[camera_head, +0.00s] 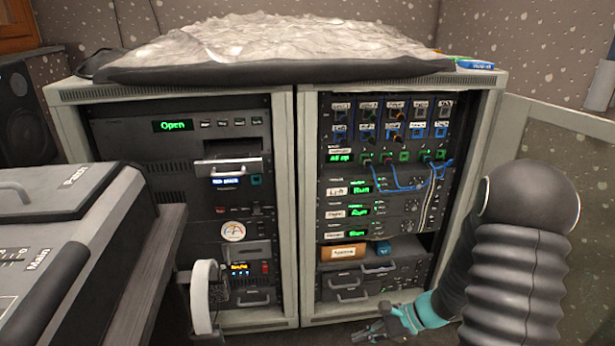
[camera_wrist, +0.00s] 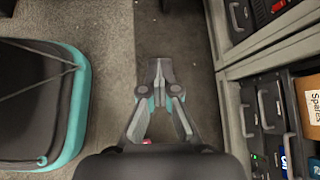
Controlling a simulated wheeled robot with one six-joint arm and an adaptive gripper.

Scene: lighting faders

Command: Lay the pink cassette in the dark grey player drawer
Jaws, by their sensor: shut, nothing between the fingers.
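My gripper (camera_head: 378,330) is low in front of the right rack cabinet in the head view. In the wrist view the fingertips of my gripper (camera_wrist: 159,70) meet over the grey floor, shut and empty. A tiny pink spot (camera_wrist: 147,141) shows at the base of the fingers; I cannot tell whether it is the cassette. No pink cassette is clear in the head view. A drawer with a pale handle (camera_head: 229,166) juts from the left rack, under the green "Open" display (camera_head: 173,125); I cannot tell whether it is the player drawer.
The Spares box (camera_head: 343,252) sits on a low shelf in the right rack (camera_head: 303,210), beside a blue item (camera_head: 378,267). A mixing desk (camera_head: 70,250) stands at left, and a white curved object (camera_head: 201,297) stands before the left rack. Bare floor lies under my gripper.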

